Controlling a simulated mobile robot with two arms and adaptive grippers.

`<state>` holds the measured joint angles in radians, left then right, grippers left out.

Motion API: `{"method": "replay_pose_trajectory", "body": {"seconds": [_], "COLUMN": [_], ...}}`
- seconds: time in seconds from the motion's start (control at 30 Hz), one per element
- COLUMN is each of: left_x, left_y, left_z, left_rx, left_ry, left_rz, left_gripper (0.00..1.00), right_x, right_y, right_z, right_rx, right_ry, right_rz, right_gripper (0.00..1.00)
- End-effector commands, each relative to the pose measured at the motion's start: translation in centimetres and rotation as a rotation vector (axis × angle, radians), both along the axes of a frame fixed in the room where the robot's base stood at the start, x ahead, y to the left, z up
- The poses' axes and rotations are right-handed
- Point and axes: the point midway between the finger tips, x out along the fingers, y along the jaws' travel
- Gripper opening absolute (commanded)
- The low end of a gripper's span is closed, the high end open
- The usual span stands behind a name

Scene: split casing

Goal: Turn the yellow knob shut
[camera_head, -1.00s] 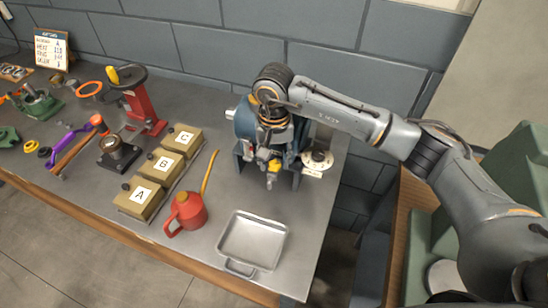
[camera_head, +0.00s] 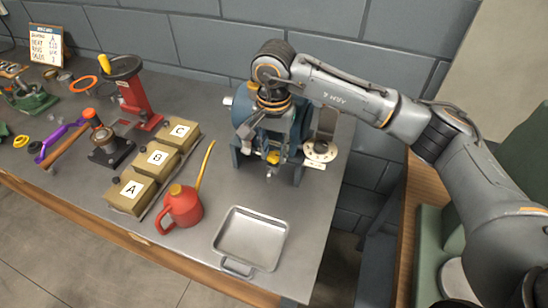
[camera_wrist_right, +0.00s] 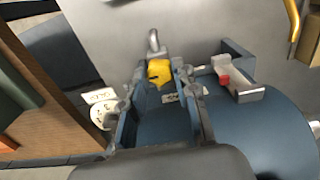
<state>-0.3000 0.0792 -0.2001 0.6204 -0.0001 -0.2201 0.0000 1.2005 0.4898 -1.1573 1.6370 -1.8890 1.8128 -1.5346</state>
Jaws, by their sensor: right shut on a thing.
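The yellow knob (camera_head: 273,157) is on the front of a blue casing (camera_head: 290,158) on the bench, above a short grey spout (camera_head: 270,174). It also shows in the right wrist view as the yellow knob (camera_wrist_right: 159,72), with the spout (camera_wrist_right: 153,42) beyond it. My right gripper (camera_head: 268,146) reaches down over the casing from above. In the right wrist view its fingers (camera_wrist_right: 161,78) stand on both sides of the knob, shut on it. The fingertips are partly hidden, and the knob's exact angle is hard to tell. My left gripper is not in view.
A red oil can (camera_head: 182,208) and a metal tray (camera_head: 222,238) stand in front of the casing. Boxes A, B and C (camera_head: 157,158) are to the left, with a red press (camera_head: 135,95) behind them. A white round dial (camera_head: 320,151) is right of the casing.

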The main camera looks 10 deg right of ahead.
Motion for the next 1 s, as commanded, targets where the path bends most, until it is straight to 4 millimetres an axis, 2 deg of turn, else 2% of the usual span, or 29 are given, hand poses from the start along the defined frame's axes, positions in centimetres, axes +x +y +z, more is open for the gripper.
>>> {"method": "replay_pose_trajectory", "body": {"seconds": [0.03, 0.4, 0.7, 1.0], "left_x": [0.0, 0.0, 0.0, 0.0], "left_y": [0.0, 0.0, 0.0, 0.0], "left_z": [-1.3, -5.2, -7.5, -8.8], "left_rx": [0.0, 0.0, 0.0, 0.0], "left_ry": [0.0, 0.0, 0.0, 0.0], "left_rz": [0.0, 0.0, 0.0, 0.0], "left_gripper": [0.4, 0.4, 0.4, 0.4], "right_x": [0.1, 0.1, 0.1, 0.1], "right_y": [0.0, 0.0, 0.0, 0.0], "right_z": [-0.6, -0.4, -0.3, -0.1], "right_rx": [0.0, 0.001, 0.0, 0.0], "right_ry": [-0.005, -0.004, -0.004, -0.003], "right_rz": [-0.046, -0.398, -0.665, -0.851], "right_gripper": [0.0, 0.0, 0.0, 0.0]}}
